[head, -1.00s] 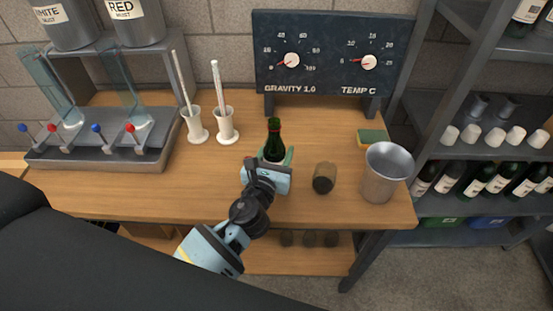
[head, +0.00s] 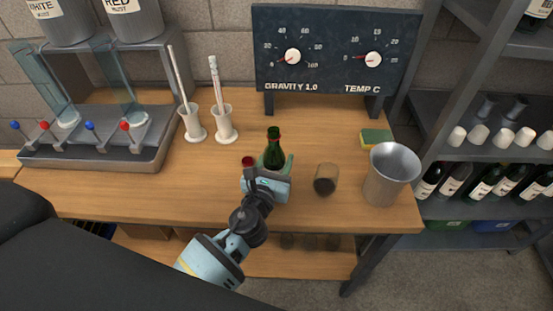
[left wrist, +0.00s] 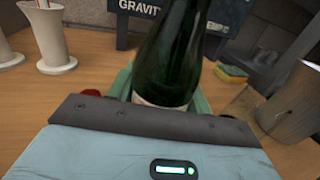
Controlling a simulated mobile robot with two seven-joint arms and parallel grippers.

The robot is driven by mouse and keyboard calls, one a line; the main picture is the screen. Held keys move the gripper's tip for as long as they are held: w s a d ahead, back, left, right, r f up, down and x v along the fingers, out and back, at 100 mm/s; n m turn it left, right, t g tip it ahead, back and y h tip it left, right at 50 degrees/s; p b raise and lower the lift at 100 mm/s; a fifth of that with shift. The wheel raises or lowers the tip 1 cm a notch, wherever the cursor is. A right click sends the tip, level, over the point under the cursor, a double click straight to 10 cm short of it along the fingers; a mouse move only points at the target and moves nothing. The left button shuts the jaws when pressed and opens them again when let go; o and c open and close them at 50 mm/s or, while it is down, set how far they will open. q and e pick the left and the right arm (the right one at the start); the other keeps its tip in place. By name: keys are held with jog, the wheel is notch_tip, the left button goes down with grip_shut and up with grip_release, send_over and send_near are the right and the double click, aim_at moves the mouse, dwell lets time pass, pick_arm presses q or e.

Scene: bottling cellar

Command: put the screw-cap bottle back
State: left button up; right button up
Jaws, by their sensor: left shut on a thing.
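The dark green bottle (head: 273,150) stands upright over the wooden bench, with a reddish band near its mouth. My left gripper (head: 270,172) is shut around its lower body, and its pale green fingers show at the bottle's sides. In the left wrist view the bottle (left wrist: 172,55) rises between the fingers, with the edge of a pale label low on it. The gripper hides the bottle's base, so I cannot tell whether it touches the bench. A small dark red round thing (head: 248,162) shows just left of the bottle, partly hidden by the gripper. My right gripper is out of view.
A glass with dark contents (head: 325,180) and a metal bucket (head: 390,175) stand right of the bottle, with a sponge (head: 376,137) behind. Two white cylinders with rods (head: 223,125) and a tap rack (head: 95,150) are left. A gauge board (head: 330,50) stands behind.

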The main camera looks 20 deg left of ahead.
pick_arm(q)
jog(key=o, duration=1.3)
jog(key=shift+f, duration=0.1)
jog(key=shift+c, duration=0.2)
jog(key=shift+s+r, duration=0.15)
jog(key=shift+r, duration=0.1)
jog(key=s, duration=1.1)
jog(key=shift+d+f, duration=0.1)
jog(key=shift+f, duration=0.05)
jog(key=shift+s, duration=0.4)
